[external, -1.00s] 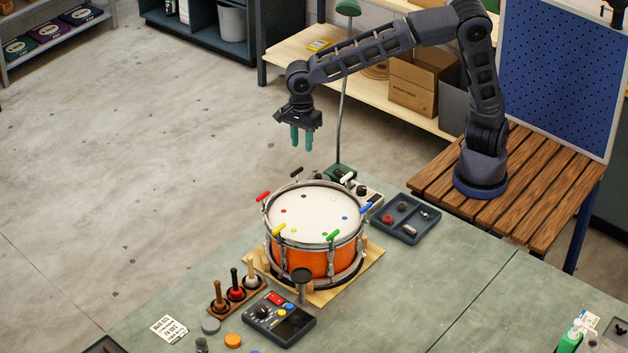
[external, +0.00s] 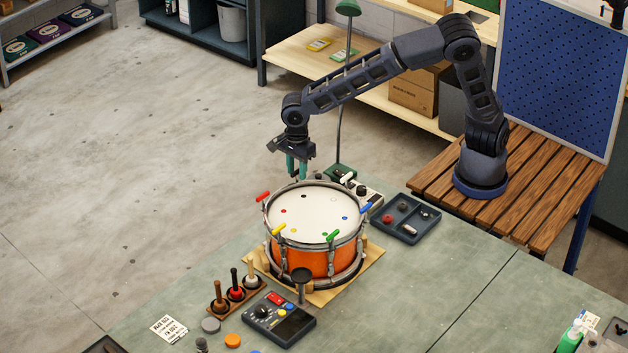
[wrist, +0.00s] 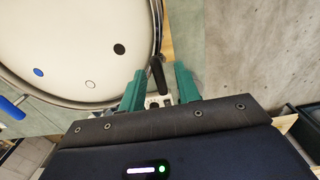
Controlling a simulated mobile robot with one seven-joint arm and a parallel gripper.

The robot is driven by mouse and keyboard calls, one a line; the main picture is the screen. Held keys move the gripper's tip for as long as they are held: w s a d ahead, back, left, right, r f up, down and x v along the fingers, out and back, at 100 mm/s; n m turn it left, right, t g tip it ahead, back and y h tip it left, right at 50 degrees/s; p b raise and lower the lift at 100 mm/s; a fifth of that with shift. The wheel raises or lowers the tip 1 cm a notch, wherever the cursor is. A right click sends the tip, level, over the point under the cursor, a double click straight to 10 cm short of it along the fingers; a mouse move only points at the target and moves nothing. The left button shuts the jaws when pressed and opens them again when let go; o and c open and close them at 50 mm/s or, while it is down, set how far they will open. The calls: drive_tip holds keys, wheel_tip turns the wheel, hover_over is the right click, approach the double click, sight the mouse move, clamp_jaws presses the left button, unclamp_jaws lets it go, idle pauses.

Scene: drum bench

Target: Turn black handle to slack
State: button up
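The orange drum (external: 307,262) stands on a wooden board on the bench, its white head (external: 318,215) up, with coloured handles around its rim. The black handle (wrist: 158,75) shows in the wrist view at the rim, near the black dot on the head. My gripper (wrist: 158,82) is open, with one teal finger on each side of the black handle. I cannot tell whether either finger touches it. In the external view my gripper (external: 297,168) points down at the drum's far rim, and the black handle is hidden there or too small to tell.
Red (external: 263,196), yellow (external: 279,229), green (external: 333,236) and blue (external: 366,208) handles stand around the rim. A grey tray (external: 428,239) lies right of the drum. A lamp pole (external: 339,120) rises close behind my gripper. Mallets in a rack (external: 236,300) and a control box (external: 279,319) are in front.

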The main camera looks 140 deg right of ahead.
drive_tip(key=shift+f, duration=0.4)
drive_tip(key=shift+c, duration=0.2)
clamp_jaws()
drive_tip(key=shift+n, duration=0.3)
